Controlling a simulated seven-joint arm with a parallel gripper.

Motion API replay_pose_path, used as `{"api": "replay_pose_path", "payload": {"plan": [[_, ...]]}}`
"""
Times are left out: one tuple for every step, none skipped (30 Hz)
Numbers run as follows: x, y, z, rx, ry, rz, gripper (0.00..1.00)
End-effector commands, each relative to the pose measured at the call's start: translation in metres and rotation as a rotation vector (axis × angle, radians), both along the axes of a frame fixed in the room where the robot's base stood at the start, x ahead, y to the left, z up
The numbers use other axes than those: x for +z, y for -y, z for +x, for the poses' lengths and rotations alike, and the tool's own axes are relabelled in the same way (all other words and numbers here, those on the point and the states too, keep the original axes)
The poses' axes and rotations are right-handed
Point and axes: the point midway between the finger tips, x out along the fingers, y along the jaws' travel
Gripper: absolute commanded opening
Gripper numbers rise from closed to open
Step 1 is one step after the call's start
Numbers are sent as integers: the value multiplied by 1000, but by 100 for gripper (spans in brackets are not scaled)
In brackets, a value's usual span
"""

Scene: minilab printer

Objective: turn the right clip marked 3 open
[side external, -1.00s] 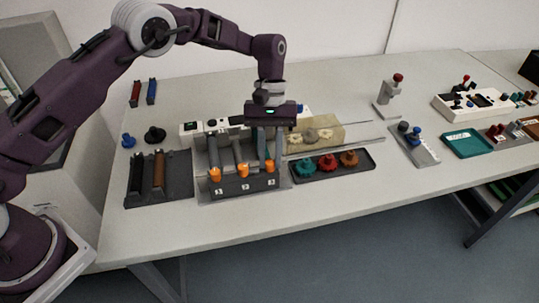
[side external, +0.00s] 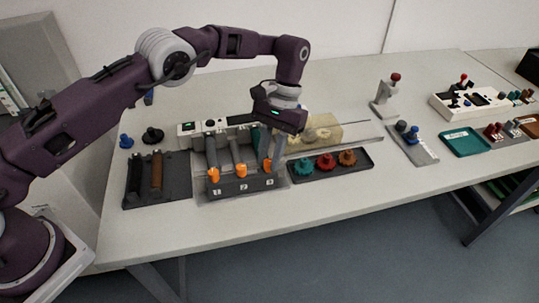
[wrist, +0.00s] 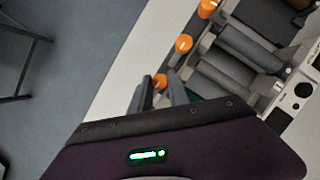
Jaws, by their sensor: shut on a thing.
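The dark grey unit (side external: 228,187) stands on the bench with bays marked 1, 2 and 3 along its front. The right clip marked 3 (side external: 267,168) is an orange knob at the front of the right bay. My gripper (side external: 268,159) reaches down to it from above, tilted, and is shut on it. In the wrist view the clip (wrist: 160,80) shows between the two fingertips (wrist: 160,88), which partly hide it. The middle clip (side external: 240,170) and the left clip (side external: 213,174) are also orange and stand apart from my gripper.
A dark tray (side external: 333,174) with teal, red and brown knobs lies just right of the unit. A holder (side external: 174,188) with dark and brown rollers is at its left. A beige block (side external: 325,134) and rails lie behind. The bench front is clear.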

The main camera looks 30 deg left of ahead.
Motion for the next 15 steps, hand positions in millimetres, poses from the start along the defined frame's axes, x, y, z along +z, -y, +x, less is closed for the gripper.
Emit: {"api": "replay_pose_path", "payload": {"plan": [[0, 0, 1, -4, 3, 1, 0], [0, 0, 1, -4, 3, 1, 0], [0, 0, 1, -5, 3, 1, 0], [0, 0, 1, -6, 3, 1, 0], [0, 0, 1, -6, 3, 1, 0], [0, 0, 1, -6, 2, 1, 0], [0, 0, 1, -6, 2, 1, 0], [0, 0, 1, -5, 2, 0, 0], [0, 0, 1, -4, 2, 0, 0], [0, 0, 1, -4, 2, 0, 0], [0, 0, 1, -4, 2, 0, 0], [0, 0, 1, -4, 2, 0, 0], [0, 0, 1, -4, 2, 0, 27], [0, 0, 1, -4, 2, 0, 33], [0, 0, 1, -4, 2, 0, 41]]}}
